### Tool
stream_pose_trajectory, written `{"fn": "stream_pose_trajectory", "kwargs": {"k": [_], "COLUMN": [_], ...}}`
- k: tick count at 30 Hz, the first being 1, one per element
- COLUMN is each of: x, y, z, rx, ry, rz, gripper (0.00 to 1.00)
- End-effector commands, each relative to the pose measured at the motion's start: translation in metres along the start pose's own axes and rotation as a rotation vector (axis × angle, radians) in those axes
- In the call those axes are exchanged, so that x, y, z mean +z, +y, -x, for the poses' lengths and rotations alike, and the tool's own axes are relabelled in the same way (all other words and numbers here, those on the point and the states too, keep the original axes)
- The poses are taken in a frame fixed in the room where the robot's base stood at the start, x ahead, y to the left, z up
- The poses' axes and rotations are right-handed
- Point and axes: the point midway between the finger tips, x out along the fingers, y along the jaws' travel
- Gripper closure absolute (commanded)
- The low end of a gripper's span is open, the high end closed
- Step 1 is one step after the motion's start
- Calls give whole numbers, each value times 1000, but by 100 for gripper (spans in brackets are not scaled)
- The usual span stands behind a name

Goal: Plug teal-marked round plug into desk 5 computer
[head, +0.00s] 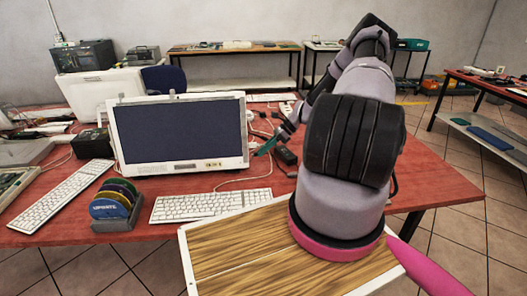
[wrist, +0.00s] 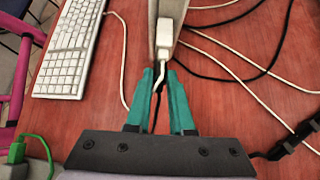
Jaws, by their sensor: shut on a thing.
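My gripper (head: 268,146) has teal fingers and is low over the red desk, to the right of the white computer (head: 176,135) with the dark screen. In the wrist view my gripper (wrist: 161,72) is shut on a thin white cable just below a white plug (wrist: 170,33). The plug overlaps a beige edge, perhaps the computer's side; I cannot tell whether it is seated. No teal mark or round end shows on it, and no desk number is readable. A dark strip shows in the gap between the fingers.
White keyboards (head: 211,204) (wrist: 72,45) lie on the red desk (head: 225,183). A disc rack (head: 114,206) stands at the front left. Several white and black cables (wrist: 228,68) cross the desk right of the gripper. A black adapter (head: 286,156) lies close by. A green plug (wrist: 15,152) is at lower left.

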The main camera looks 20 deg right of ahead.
Motion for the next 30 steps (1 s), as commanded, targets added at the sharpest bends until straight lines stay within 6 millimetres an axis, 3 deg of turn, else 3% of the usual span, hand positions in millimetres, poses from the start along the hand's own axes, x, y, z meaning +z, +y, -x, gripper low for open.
{"fn": "stream_pose_trajectory", "kwargs": {"k": [30], "x": [8], "y": [0], "z": [-10], "rx": [1], "ry": [0], "rz": [0], "gripper": [100]}}
